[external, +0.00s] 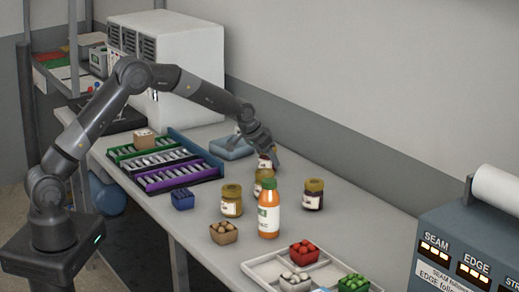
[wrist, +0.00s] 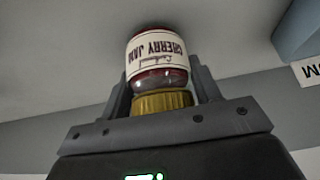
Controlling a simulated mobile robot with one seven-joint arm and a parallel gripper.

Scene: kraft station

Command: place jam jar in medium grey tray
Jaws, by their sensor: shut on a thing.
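My gripper (external: 268,158) is shut on a jam jar (wrist: 157,60) with a gold lid, dark red contents and a white "CHERRY JAM" label. In the wrist view the fingers (wrist: 163,88) sit on both sides of the lid.
A brown basket (external: 223,235), blue basket (external: 182,201) and purple cutlery tray (external: 178,180) are left.

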